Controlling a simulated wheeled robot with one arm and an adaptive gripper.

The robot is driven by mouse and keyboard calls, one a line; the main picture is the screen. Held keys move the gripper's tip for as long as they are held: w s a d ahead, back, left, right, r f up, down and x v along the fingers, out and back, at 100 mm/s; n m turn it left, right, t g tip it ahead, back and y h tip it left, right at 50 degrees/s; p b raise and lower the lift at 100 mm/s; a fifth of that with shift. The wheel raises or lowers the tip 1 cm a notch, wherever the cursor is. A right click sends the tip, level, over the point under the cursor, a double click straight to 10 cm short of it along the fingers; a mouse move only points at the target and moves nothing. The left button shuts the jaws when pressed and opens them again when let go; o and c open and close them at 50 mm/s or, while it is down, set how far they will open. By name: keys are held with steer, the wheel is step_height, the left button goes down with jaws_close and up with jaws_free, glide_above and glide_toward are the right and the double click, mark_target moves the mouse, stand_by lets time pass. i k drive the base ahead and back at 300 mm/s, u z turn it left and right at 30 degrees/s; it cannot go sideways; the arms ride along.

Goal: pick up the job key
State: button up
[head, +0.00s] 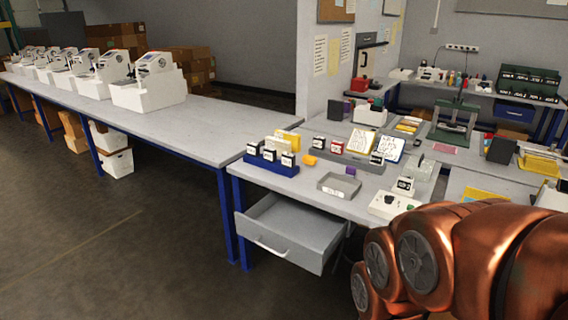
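I cannot tell for sure which item is the job key. Candidates on the near table are small black-and-white labelled blocks in a blue rack (270,166). Similar blocks stand in a grey rack (350,157) to its right. A loose orange piece (309,160) lies between the racks, and a small purple piece (350,170) lies behind the grey tray (328,187). My copper arm fills the lower right corner. My gripper is out of the picture, so its state and anything in it do not show.
An open, seemingly empty drawer (298,232) juts from the table's front. A white box with a dark knob (391,205) sits near the table edge by my arm. A long bench (215,128) with several white machines runs left. The floor (130,250) at front left is clear.

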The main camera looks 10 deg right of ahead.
mark_target(270, 154)
steer(key=u, duration=0.55)
steer(key=i, duration=1.05)
steer(key=u, duration=0.45)
steer(key=i, duration=1.75)
steer(key=z, duration=0.8)
steer(key=i, duration=0.6)
steer(key=z, duration=0.35)
